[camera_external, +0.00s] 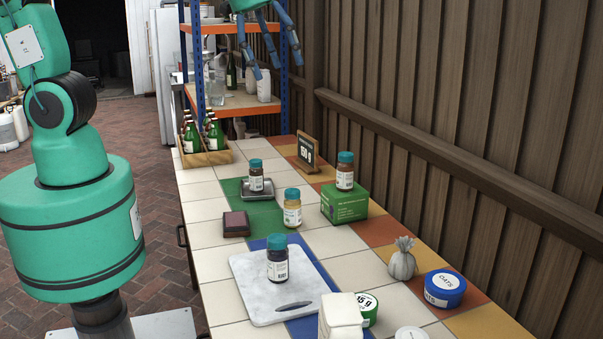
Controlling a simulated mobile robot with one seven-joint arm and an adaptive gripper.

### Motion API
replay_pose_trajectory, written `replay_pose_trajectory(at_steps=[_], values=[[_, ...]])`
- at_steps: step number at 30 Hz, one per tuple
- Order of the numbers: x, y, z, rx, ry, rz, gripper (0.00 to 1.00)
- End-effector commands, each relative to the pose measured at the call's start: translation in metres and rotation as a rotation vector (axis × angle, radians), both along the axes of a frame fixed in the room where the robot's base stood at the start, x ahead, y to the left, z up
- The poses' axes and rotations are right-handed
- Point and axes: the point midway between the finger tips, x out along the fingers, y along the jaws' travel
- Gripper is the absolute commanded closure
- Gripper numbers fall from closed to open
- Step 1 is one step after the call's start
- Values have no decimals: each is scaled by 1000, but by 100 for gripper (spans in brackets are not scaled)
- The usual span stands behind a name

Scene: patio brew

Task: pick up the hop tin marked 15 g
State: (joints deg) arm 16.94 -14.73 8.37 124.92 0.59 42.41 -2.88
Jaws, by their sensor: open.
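A small green round tin (371,312) lies at the front of the tiled counter, just right of a white container (340,318) that overlaps its left side. Its pale top carries dark print ending in "5 g"; the first character is hard to read. My gripper (277,65) hangs at the top of the view with its blue fingers spread, open and empty. It is high above the far end of the counter, in front of the shelf and far from the tin.
Teal-lidded jars stand on a white board (250,290), on a small scale (258,193), on a green box (342,207) and on the tiles. A blue OATS tin (444,290) and tied sack (402,262) sit right of the tin. A wooden wall (470,120) borders the counter.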

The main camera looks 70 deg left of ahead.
Motion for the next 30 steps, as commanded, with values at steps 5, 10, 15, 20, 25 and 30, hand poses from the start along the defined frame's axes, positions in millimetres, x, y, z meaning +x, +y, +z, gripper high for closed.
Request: replay_pose_trajectory(at_steps=[5,10,15,20,25,30], values=[[29,-45,-35,11,37,-56,29],[50,-89,-71,21,66,-105,29],[65,-134,-113,34,95,-154,29],[73,-177,-157,47,122,-202,29],[75,-222,-209,63,149,-250,29],[71,-263,-259,79,171,-295,29]])
